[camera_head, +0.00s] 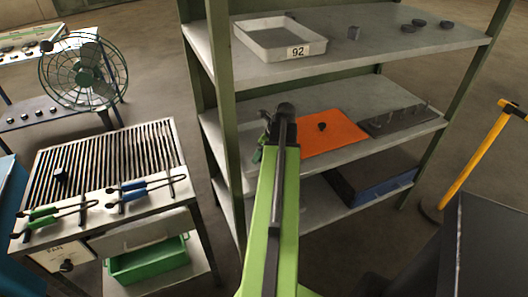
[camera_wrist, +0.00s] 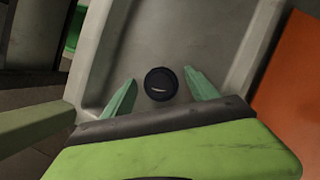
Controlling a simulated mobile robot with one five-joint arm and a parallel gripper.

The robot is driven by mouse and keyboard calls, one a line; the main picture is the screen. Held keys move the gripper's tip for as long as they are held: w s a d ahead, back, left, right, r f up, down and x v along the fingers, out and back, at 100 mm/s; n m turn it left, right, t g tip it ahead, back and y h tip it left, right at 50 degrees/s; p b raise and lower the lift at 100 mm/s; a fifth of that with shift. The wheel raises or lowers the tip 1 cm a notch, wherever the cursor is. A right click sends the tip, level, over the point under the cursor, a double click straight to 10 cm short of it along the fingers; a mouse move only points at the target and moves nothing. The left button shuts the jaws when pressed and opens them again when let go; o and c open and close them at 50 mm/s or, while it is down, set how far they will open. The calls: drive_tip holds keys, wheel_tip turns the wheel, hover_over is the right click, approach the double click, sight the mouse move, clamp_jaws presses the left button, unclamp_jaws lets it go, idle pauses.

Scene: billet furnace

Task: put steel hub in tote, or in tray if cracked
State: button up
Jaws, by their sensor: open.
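A dark round hub (camera_wrist: 161,84) lies in a pale grey tray (camera_wrist: 225,45) in the wrist view, with a short light curved mark on its face. I cannot tell whether that mark is a crack or a glint. My gripper (camera_wrist: 160,76) is open, with one green fingertip on each side of the hub and visible gaps between. In the head view my gripper (camera_head: 262,146) is over the left end of the middle shelf and largely hidden by my arm. The tray's pale edge (camera_head: 247,178) shows there; the hub in it is hidden.
An orange mat (camera_head: 335,137) with a small dark part (camera_head: 322,126) lies right of the tray. A grey tray marked 92 (camera_head: 245,38) stands on the top shelf. A green shelf post (camera_head: 222,90) is close left. A blue box (camera_head: 385,190) sits below; a green bin (camera_head: 150,262) stands left.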

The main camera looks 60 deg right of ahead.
drive_tip(key=p+v, duration=0.7)
drive_tip(key=v, duration=0.1)
drive_tip(key=shift+w, duration=0.1)
drive_tip(key=shift+f, duration=0.1)
